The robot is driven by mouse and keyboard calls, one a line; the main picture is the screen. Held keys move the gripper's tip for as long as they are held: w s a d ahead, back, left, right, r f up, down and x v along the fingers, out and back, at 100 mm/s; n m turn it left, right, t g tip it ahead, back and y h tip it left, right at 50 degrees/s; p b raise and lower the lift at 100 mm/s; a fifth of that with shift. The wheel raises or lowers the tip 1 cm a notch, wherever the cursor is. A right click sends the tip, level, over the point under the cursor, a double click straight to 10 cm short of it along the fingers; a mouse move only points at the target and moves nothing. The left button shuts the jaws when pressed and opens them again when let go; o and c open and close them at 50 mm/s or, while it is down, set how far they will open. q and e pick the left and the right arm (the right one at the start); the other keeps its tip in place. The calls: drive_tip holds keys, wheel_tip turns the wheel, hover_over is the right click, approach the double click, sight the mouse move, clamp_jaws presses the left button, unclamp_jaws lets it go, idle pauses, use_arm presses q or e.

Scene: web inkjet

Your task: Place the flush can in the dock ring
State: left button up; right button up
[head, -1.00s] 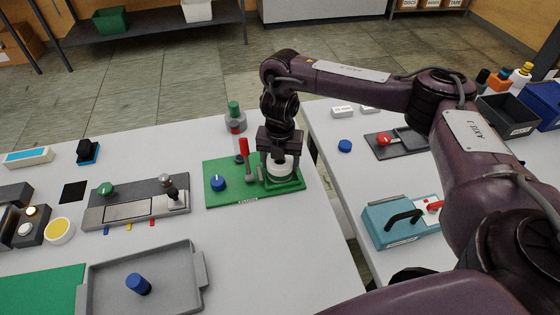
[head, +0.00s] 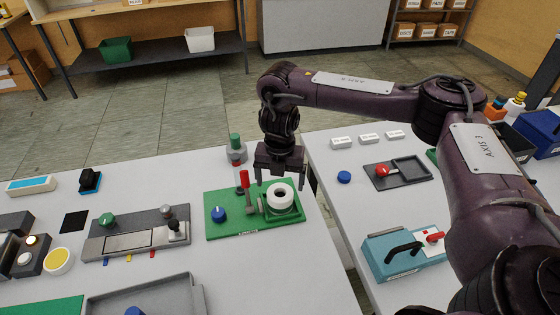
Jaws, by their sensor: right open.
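A white round can (head: 280,196) with a dark hole in its top stands upright at the right end of the green board (head: 236,228). A low green ring-like holder (head: 283,215) shows around its lower part; I take these for the flush can and dock ring. How deep the can sits is hidden. My right gripper (head: 280,180) is open, pointing down just above and behind the can, its fingers apart on either side and holding nothing. My left gripper is out of view.
A red-handled lever (head: 245,182) and a blue knob (head: 218,214) stand on the board, left of the can. A green-capped grey item (head: 236,150) stands behind it. A gap separates this table from the right one, with a teal box (head: 395,258).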

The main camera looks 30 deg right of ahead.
sight(280, 196)
wheel_tip(280, 196, up, 6)
drive_tip(key=shift+r+p, duration=0.25)
drive_tip(key=shift+p, duration=0.15)
idle(0.4)
